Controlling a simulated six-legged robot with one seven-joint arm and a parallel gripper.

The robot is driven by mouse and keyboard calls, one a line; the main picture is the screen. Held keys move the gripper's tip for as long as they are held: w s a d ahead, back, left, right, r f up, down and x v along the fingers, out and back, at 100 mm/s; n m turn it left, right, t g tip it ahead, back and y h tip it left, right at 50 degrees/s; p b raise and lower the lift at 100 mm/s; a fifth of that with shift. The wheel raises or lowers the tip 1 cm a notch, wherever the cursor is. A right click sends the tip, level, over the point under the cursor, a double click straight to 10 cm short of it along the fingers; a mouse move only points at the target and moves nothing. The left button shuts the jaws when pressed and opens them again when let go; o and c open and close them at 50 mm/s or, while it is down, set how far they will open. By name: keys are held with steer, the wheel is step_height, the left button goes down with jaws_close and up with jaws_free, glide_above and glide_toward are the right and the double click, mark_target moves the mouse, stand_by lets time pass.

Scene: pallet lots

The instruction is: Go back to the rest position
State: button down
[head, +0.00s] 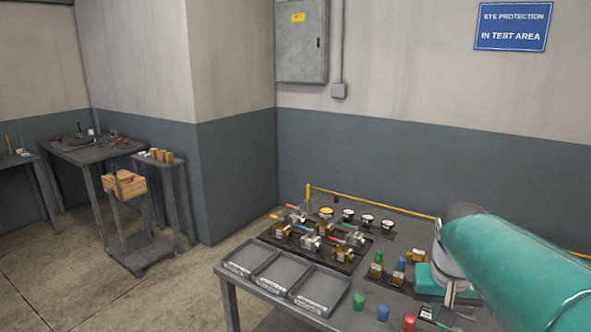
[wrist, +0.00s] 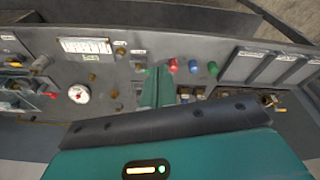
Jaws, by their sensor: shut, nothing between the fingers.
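My gripper (wrist: 158,86) shows in the wrist view as a teal body with its narrow fingers together and nothing held between them. Its fingers point over the workbench, near the red cap (wrist: 172,65), blue cap (wrist: 193,66) and green cap (wrist: 212,68). In the head view my teal arm reaches in from the right over the bench (head: 228,276), and its lower end hides part of the bench top. I cannot make out the fingertips clearly there. The green cap (head: 359,301), blue cap (head: 383,312) and red cap (head: 409,322) stand along the front edge.
Grey trays (head: 321,291) line the bench's front left, and they look empty. Valves on dark plates (head: 345,256) and several round gauges (head: 348,215) stand behind. A pressure gauge (wrist: 79,93) lies left of my gripper. Other tables (head: 90,150) stand at the left, with open floor between.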

steer(key=s+a+f+n+t+y, duration=0.1)
steer(key=s+a+n+t, duration=0.2)
steer(key=s+a, duration=0.8)
steer(key=shift+s+a+f, duration=0.15)
steer(key=shift+s+a, duration=0.15)
steer(key=shift+s, duration=0.15)
steer(key=shift+d, duration=0.15)
stand_by(0.6)
